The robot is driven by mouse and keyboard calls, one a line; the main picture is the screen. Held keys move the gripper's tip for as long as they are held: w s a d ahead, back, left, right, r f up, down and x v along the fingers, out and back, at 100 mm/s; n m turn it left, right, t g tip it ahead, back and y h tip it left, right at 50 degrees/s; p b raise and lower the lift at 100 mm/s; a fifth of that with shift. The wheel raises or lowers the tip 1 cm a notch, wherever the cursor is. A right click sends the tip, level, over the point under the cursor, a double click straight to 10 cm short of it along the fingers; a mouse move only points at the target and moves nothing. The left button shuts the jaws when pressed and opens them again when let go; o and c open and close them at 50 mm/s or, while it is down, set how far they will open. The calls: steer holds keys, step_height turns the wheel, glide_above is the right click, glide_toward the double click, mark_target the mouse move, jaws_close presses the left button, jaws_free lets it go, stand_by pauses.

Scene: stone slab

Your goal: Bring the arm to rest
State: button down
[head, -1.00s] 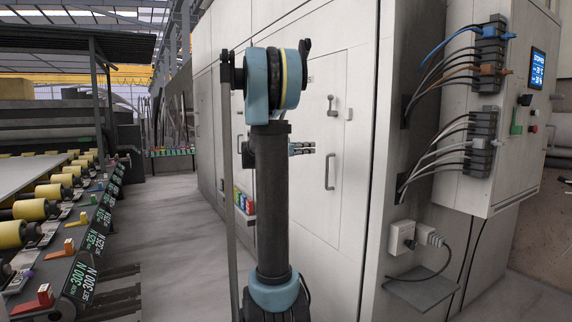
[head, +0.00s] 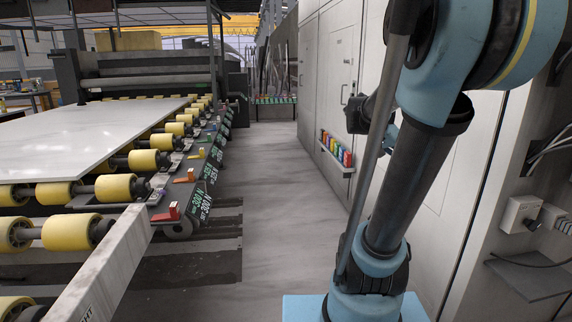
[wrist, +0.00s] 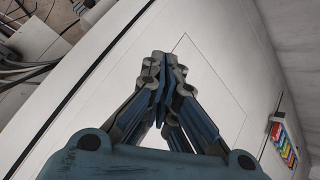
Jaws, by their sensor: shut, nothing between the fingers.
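My arm stands on the right side of the head view, bent at a blue elbow joint near the top.
A roller conveyor (head: 150,160) with yellow rollers carries a pale stone slab (head: 75,135) on the left. A grey floor aisle (head: 275,180) lies clear between it and the white cabinets (head: 330,85). A small shelf (head: 345,168) of coloured items juts from them. A socket (head: 518,214) is at right.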

steer(key=s+a+f+n+y, duration=0.9)
steer(key=s+a+f, duration=0.7)
steer(key=a+f, duration=0.2)
steer(key=shift+s+a, duration=0.35)
steer(key=shift+a, duration=0.85)
steer(key=shift+w+f, duration=0.15)
steer(key=shift+w, duration=0.25)
